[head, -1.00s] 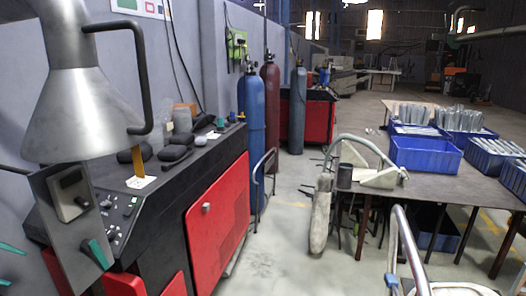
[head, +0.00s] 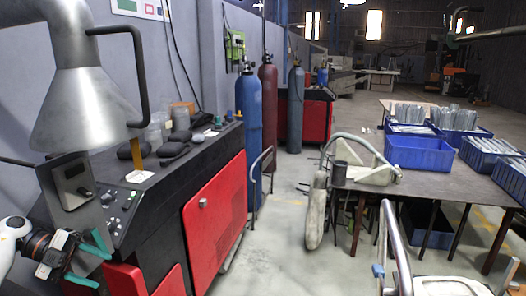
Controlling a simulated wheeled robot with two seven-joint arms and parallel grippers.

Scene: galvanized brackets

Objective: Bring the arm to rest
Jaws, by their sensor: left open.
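My left arm (head: 14,232) comes in at the lower left edge, white with a black wrist. My left gripper (head: 88,265) has teal fingers that are spread apart, with nothing seen between them. It is in front of the grey control panel (head: 72,190) of the black and red machine, overlapping its lower part. I cannot tell whether it touches the panel. My right gripper is not in view.
The black and red machine (head: 212,212) has a metal hood (head: 85,110) above it. Gas cylinders (head: 249,125) stand behind it. On the right, a table (head: 420,180) holds blue bins (head: 418,155) of metal parts. The floor (head: 270,255) between is clear.

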